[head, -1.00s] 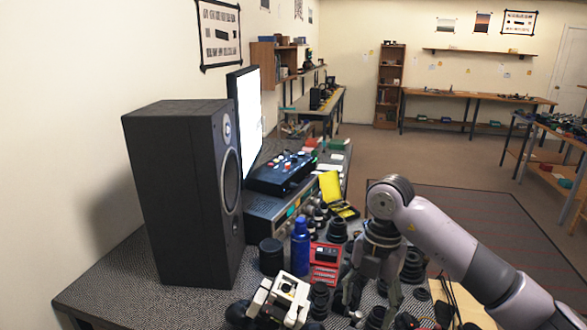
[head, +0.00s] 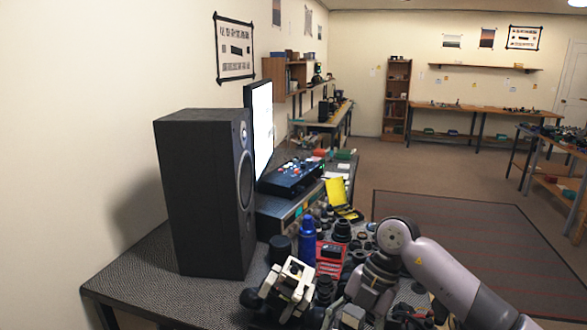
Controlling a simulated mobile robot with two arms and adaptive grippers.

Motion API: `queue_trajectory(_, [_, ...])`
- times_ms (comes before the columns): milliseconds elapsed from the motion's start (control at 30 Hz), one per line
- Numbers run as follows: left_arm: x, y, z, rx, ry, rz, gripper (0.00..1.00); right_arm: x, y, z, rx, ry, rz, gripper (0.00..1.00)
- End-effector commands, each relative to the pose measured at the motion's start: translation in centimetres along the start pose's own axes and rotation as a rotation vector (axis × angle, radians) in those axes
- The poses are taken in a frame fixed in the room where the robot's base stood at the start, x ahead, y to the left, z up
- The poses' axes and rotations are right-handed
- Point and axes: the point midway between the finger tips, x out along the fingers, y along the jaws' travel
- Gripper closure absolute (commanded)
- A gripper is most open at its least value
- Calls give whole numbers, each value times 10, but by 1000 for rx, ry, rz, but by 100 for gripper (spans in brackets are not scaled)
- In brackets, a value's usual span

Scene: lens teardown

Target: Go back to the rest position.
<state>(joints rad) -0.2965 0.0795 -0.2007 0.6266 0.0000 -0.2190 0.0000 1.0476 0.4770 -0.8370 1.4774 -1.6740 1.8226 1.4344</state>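My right arm (head: 440,268) comes in from the right side of the head view and bends down at a rounded joint. My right gripper (head: 352,312) is over the front of the cluttered desk, close to the lower edge of the picture. Its fingertips are not clear, so I cannot tell its opening. I see nothing clearly held in it. Black lens parts are close around it, and I cannot tell whether it touches them. My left gripper is not in view.
A patterned desk (head: 140,262) carries a black speaker (head: 200,200), a monitor (head: 262,130), a blue bottle (head: 307,242), a red box (head: 330,260), a yellow case (head: 337,192) and a cream-and-black device (head: 288,284). A dark floor mat (head: 470,240) lies right of the desk, clear.

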Motion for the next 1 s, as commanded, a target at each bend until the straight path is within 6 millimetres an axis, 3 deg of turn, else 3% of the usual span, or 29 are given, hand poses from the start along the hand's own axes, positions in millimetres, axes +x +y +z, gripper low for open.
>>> queue_trajectory(233, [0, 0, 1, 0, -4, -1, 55, 53, 43, -23, -34, 319, 313, 37])
queue_trajectory(367, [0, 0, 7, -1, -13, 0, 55, 77, 71, -24, 29, 491, 589, 37])
queue_trajectory(467, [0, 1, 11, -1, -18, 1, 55, 98, 86, 0, 182, 585, 876, 37])
queue_trajectory(533, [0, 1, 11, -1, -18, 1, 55, 118, 84, 32, 347, 595, 1071, 37])
queue_trajectory(667, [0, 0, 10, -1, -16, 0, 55, 171, 48, 97, 689, 505, 1305, 37])
queue_trajectory(800, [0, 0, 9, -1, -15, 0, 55, 241, -17, 143, 1023, 351, 1388, 37])
queue_trajectory(900, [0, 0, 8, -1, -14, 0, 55, 293, -71, 160, 1233, 234, 1379, 37])
queue_trajectory(1000, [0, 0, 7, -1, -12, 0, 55, 345, -128, 163, 1426, 120, 1330, 37])
